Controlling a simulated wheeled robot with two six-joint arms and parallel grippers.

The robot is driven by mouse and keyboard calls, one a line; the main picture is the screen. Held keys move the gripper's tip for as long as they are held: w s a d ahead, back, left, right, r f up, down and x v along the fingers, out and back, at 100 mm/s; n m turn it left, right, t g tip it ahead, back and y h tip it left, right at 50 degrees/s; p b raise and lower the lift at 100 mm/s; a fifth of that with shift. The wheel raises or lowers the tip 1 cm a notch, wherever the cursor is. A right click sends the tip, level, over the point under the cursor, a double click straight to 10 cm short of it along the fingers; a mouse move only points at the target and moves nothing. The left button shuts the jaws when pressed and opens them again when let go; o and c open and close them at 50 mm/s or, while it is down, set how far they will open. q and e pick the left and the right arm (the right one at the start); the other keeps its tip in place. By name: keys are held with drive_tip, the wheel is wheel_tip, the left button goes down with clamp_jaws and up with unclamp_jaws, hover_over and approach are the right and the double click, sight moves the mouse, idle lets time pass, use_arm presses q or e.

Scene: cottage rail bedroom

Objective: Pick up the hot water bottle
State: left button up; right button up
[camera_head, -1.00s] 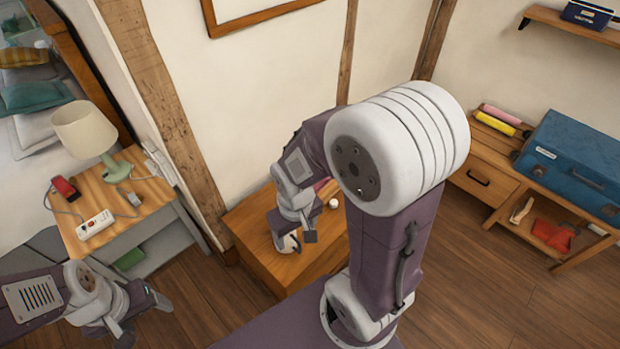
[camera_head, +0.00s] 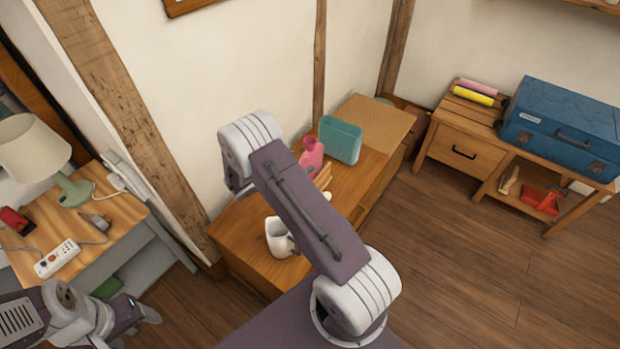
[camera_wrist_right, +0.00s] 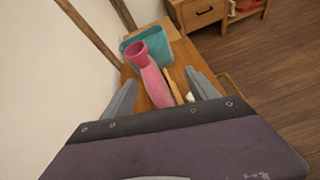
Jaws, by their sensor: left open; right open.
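The pink hot water bottle (camera_head: 312,157) is on the wooden dresser (camera_head: 245,255), in front of a teal container (camera_head: 341,139). My right arm covers part of it in the head view. In the right wrist view the bottle (camera_wrist_right: 154,82) shows its round open neck toward the teal container (camera_wrist_right: 156,45). My right gripper (camera_wrist_right: 160,80) is open, its fingers on either side of the bottle in that view; I cannot tell how far it is from it. My right fingers are hidden in the head view. My left gripper (camera_head: 140,314) is open and empty at the lower left.
A white jug (camera_head: 279,238) stands on the dresser close to my right arm. Wooden sticks (camera_head: 323,177) lie beside the bottle. A nightstand (camera_head: 120,225) with a lamp (camera_head: 40,150) is at left. A bench with a blue case (camera_head: 560,125) is at right. Open floor lies between.

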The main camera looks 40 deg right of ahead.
wheel_tip(320, 180, down, 8)
drive_tip(key=w+n+t+b, duration=0.1)
drive_tip(key=w+n+t, duration=0.1)
drive_tip(key=w+n, duration=0.1)
drive_tip(key=x, duration=0.5)
drive_tip(key=b+x, duration=0.1)
drive_tip(key=x, duration=0.2)
drive_tip(key=shift+s+d, duration=0.3)
drive_tip(key=shift+d, duration=0.15)
drive_tip(key=shift+a, duration=0.1)
drive_tip(key=shift+c, duration=1.2)
use_arm(q)
wheel_tip(320, 180, down, 4)
drive_tip(key=shift+r, duration=0.25)
use_arm(e)
drive_tip(key=shift+r+h, duration=0.15)
drive_tip(key=shift+h, duration=0.15)
clamp_jaws()
